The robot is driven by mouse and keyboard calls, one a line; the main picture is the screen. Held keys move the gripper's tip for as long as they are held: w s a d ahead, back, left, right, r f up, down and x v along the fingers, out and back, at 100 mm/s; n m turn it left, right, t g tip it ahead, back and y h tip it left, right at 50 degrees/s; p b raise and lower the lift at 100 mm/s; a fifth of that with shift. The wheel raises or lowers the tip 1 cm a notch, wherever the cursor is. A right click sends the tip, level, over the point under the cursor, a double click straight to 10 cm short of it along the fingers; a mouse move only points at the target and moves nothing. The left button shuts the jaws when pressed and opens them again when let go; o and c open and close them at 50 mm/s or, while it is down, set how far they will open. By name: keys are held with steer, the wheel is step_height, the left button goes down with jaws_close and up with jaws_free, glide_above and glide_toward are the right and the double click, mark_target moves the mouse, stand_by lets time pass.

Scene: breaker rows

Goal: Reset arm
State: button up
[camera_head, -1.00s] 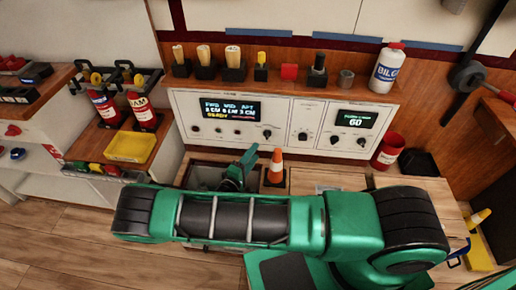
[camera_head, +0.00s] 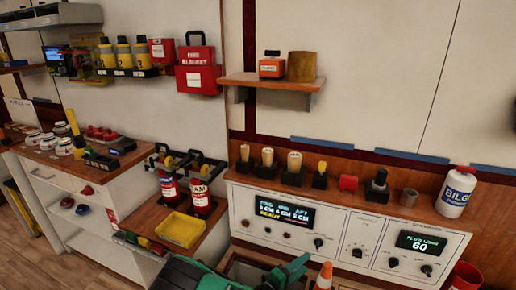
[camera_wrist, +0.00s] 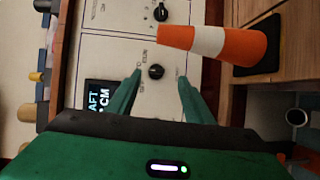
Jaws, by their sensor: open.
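My green arm shows at the bottom of the head view. My gripper (camera_head: 290,272) is at the bottom middle of that view, in front of the white control panel (camera_head: 340,238). In the wrist view my gripper (camera_wrist: 154,88) has its two green fingers apart with nothing between them. A black knob (camera_wrist: 156,72) on the panel appears between and beyond the fingertips; I cannot tell the distance. The panel's dark display (camera_wrist: 100,96) is partly hidden by a finger.
An orange and white cone (camera_head: 324,276) stands close to my gripper. A wooden shelf above the panel holds a white BILGE bottle (camera_head: 457,190) and small items. Two red extinguishers (camera_head: 201,195) and a yellow tray (camera_head: 182,229) are to the left.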

steer(key=s+d+r+m+g+y, duration=0.2)
steer(key=d+r+m+g+y, duration=0.25)
steer(key=r, duration=0.45)
steer(key=s+d+r+m+g+y, duration=0.25)
steer(key=d+r+g, duration=0.25)
steer(key=r, duration=0.3)
steer(key=s+d+r+t+y, duration=0.1)
steer(key=s+d+r+y, duration=0.15)
steer(key=s+r, duration=0.55)
steer(key=s+d+r+t+y, duration=0.1)
steer(key=s+r+t+y, duration=0.2)
steer(key=r, duration=0.8)
steer(key=s+d+f+m+g, duration=0.1)
steer(key=s+d+m+g, duration=0.1)
steer(key=s+d, duration=0.3)
steer(key=s+d+m+g, duration=0.3)
steer(key=s+d+m, duration=0.2)
steer(key=s, duration=0.7)
steer(key=shift+d+f+g+y, duration=0.35)
steer(key=shift+d, duration=0.05)
